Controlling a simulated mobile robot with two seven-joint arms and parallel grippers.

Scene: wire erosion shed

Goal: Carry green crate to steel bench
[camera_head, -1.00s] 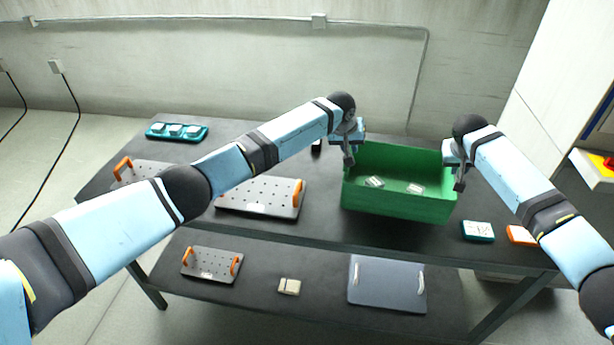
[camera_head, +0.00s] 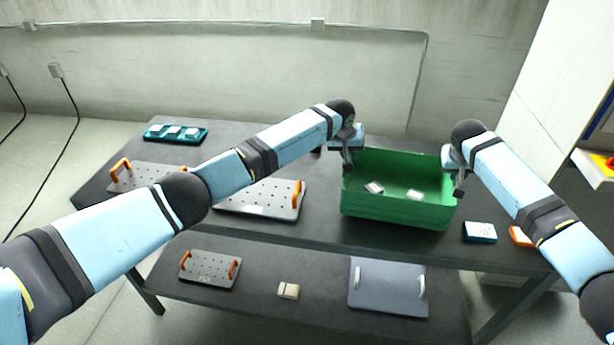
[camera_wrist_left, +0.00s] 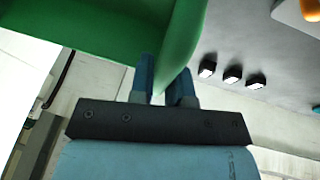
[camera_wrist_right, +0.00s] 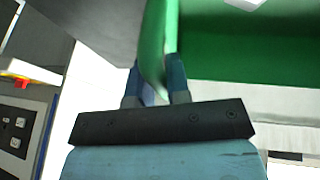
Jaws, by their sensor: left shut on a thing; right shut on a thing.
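The green crate (camera_head: 398,207) is at the right part of a dark two-level table (camera_head: 330,232), close to its front edge. Two small pale pieces (camera_head: 374,188) lie inside it. My left gripper (camera_head: 348,164) is shut on the crate's left wall, and my right gripper (camera_head: 458,184) is shut on its right wall. In the left wrist view, the crate wall (camera_wrist_left: 182,45) runs between the two fingers. The right wrist view also shows the wall (camera_wrist_right: 153,45) between the fingers. I cannot tell whether the crate's base touches the tabletop.
A teal tray with pale blocks (camera_head: 151,135) and perforated plates with orange handles (camera_head: 266,204) are on the left of the table. Teal (camera_head: 480,232) and orange (camera_head: 520,236) pieces lie right of the crate. The lower shelf holds a grey-blue plate (camera_head: 388,288).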

